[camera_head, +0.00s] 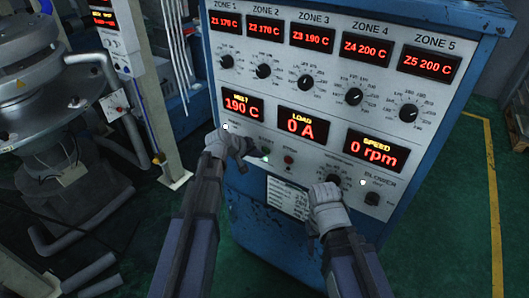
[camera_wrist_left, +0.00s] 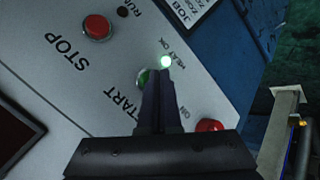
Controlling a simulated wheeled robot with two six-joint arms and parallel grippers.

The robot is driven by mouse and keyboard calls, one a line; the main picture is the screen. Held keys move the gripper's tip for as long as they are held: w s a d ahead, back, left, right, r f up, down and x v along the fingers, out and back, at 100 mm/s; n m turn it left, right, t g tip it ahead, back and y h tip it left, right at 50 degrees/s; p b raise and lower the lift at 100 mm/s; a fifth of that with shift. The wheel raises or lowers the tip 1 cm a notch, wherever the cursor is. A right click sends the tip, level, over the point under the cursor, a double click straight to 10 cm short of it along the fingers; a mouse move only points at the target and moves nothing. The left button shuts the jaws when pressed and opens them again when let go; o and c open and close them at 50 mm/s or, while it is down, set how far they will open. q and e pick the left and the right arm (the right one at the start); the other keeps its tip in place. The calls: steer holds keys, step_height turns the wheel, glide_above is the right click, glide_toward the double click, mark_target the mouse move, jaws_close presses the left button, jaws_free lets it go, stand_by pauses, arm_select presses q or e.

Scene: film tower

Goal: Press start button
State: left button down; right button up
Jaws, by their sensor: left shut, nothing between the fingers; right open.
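The control panel (camera_head: 300,120) is on the front of a blue cabinet. In the left wrist view the green START button (camera_wrist_left: 143,76) is partly hidden behind my fingers. My left gripper (camera_wrist_left: 158,78) is shut and empty, its tips over or right beside that button; whether they touch it I cannot tell. In the head view my left gripper (camera_head: 247,150) is at the panel's lower left, left of the red STOP button (camera_head: 289,160). STOP also shows in the left wrist view (camera_wrist_left: 97,27). My right gripper (camera_head: 325,187) is open near the panel's lower knob.
The HEAT OK lamp (camera_wrist_left: 165,62) glows green. Another red button (camera_wrist_left: 210,126) is on the panel. The load display (camera_head: 302,124) reads 0 A and the speed display (camera_head: 375,151) 0 rpm. A pale post (camera_head: 150,110) and machinery (camera_head: 55,110) stand left; green floor lies right.

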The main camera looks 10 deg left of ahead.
arm_select(q)
steer(key=shift+w+d, duration=0.1)
steer(key=shift+w, duration=0.25)
stand_by(0.7)
steer(key=shift+s, duration=0.1)
stand_by(0.4)
steer(key=shift+s+a, duration=0.25)
steer(key=shift+s, duration=0.4)
steer(key=s, duration=0.1)
steer(key=s+a, duration=0.1)
steer(key=s, duration=0.2)
steer(key=shift+s+a, duration=0.35)
stand_by(0.6)
